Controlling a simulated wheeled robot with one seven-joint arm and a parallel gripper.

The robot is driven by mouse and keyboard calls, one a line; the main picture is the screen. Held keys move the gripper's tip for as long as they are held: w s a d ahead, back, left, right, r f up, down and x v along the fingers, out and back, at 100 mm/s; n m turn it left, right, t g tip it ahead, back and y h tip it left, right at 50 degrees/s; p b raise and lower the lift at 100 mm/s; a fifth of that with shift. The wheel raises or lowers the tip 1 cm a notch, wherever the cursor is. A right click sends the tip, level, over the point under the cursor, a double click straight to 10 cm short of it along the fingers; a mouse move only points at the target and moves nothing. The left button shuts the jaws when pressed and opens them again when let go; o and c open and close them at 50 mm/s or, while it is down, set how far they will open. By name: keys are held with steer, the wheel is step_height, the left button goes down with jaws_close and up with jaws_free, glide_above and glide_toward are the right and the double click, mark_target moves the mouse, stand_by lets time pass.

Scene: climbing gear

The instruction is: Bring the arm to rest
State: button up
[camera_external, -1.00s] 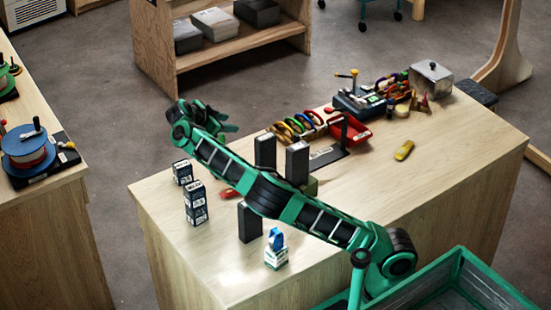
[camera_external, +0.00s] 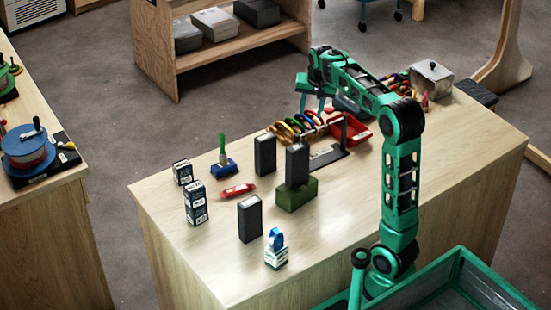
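My green and black arm rises from the lower right, bends at a high elbow and reaches back over the wooden table (camera_external: 340,235). My gripper (camera_external: 311,104) hangs fingers down above the far side of the table, near the row of coloured rings. Its two green fingers look spread apart, and I see nothing between them. The gripper is apart from the black blocks in front of it.
A red bin (camera_external: 351,132) and a metal box (camera_external: 431,80) stand behind. The right front is clear.

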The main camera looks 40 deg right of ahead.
steer(key=s+d+f+g, duration=0.1)
steer(key=s+f, duration=0.5)
steer(key=s, duration=0.6)
steer(key=s+d+f+n+g, duration=0.1)
steer(key=s+f, duration=0.5)
steer(key=s, duration=0.6)
steer(key=s+d+f+g+y, duration=0.1)
steer(key=s+f, duration=0.5)
steer(key=s, duration=0.7)
steer(key=shift+d+f+n, duration=0.35)
steer(key=shift+d+n, duration=0.05)
steer(key=shift+d, duration=0.05)
